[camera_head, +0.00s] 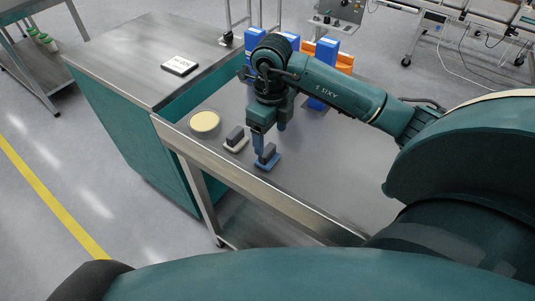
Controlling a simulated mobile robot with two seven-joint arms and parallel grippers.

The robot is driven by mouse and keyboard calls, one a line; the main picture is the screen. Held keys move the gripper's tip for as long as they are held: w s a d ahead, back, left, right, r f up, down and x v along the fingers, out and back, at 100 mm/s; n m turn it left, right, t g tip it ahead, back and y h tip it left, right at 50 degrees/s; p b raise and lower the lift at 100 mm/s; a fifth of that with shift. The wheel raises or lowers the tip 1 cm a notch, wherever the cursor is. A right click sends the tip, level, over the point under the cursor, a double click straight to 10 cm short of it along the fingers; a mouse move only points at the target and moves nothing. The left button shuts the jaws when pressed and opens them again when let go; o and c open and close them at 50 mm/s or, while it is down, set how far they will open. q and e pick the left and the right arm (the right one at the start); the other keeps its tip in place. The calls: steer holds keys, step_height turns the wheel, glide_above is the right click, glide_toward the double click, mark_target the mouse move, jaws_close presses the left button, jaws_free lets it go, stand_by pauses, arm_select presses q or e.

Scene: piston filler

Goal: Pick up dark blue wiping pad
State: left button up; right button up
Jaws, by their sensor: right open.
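The dark blue wiping pad (267,160) lies on the steel table near its front edge. It has a blue base and a dark block-shaped grip on top. My right gripper (265,143) points down right above the pad, with its fingers apart at the grip. I cannot tell whether the fingers touch it. A similar pad with a pale base (236,143) and dark grip lies just to the left. My left gripper is not in view.
A round pale yellow dish (204,122) sits further left on the steel table (310,172). Blue boxes (326,50) and orange bins (345,61) stand at the back behind my right arm. A steel-topped cabinet (135,55) adjoins on the left. The table's front right is clear.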

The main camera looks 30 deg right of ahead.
mark_target(268, 149)
steer(key=shift+a+f+p, duration=0.2)
steer(key=shift+f+p, duration=0.1)
steer(key=shift+f, duration=1.1)
steer(key=shift+a+f+p, duration=0.2)
steer(key=shift+f+p, duration=0.1)
steer(key=shift+f, duration=1.1)
steer(key=c, duration=0.9)
